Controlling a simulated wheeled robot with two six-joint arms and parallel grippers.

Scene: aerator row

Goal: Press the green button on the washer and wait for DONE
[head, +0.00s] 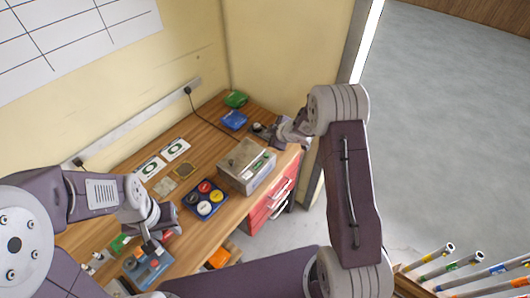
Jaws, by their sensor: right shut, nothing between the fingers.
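The washer appears to be the grey metal box (240,163) on the wooden bench. A small green patch (258,163) shows on its face; I cannot tell whether it is the button or a display, and no wording is readable. My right gripper (264,130) is shut and empty, just behind and right of the box, apart from the green patch. My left gripper (150,243) points down over a blue device (147,270) at the bench's near left; its fingers are too small to tell open from shut.
A dark blue tray (187,204) with coloured round pieces stands left of the box. White cards (175,150), a blue box (233,120) and a green box (236,99) lie behind. Red drawers (262,213) sit under the bench. Several tubes (450,267) stand at lower right.

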